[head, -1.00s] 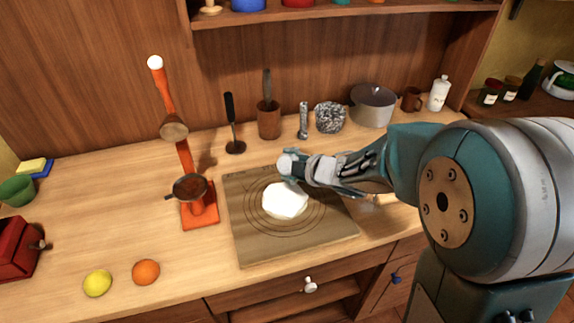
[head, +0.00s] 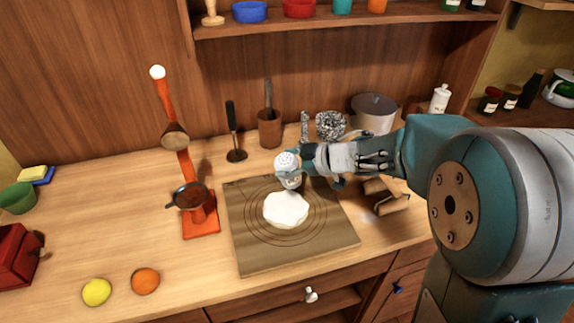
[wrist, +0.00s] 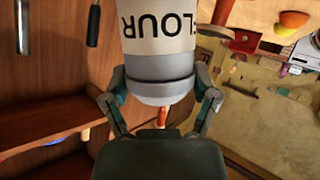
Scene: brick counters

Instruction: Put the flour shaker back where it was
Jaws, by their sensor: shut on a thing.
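The flour shaker (head: 287,163) has a white perforated top and is held above the far part of the board in the head view. In the wrist view the shaker (wrist: 160,45) fills the top middle, with the letters "LOUR" showing on its cream label. My gripper (head: 302,163) is shut on it; in the wrist view the fingers (wrist: 160,92) press on both sides of its grey band. White dough (head: 286,209) lies on the wooden board (head: 255,255), below and apart from the shaker.
An orange stand (head: 201,228) with a sieve is left of the board. A mortar (head: 270,128), a grey pot (head: 373,114) and a white bottle (head: 439,98) stand at the back. A wooden holder (head: 388,197) is right of the board. The front left counter has a lemon (head: 97,292) and an orange (head: 145,278).

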